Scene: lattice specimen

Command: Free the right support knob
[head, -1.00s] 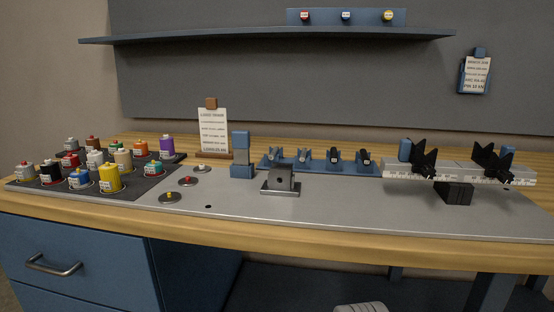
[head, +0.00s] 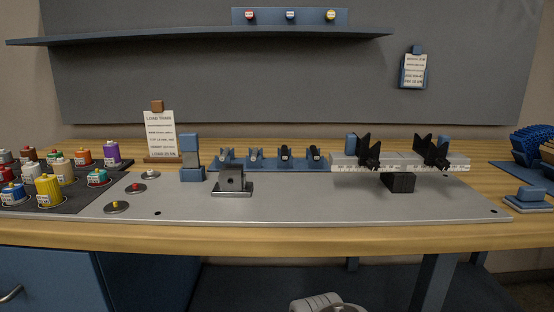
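A pale ruler-marked beam (head: 400,165) rests on a black block (head: 398,182) at the right of the grey plate. Two black V-shaped supports stand on the beam: the left support (head: 366,148) and the right support (head: 434,150). A dark knob (head: 442,166) shows low on the front of the right support. It is too small to tell whether it is tight or loose. Nothing touches it. My gripper is not in view; only a pale part of my arm shows at the bottom edge.
A blue rack with several small clamps (head: 270,164) lies left of the beam. A metal block (head: 232,181) and a blue post (head: 190,158) stand further left, near several coloured canisters. Blue items (head: 530,198) sit at the far right. The plate's front is clear.

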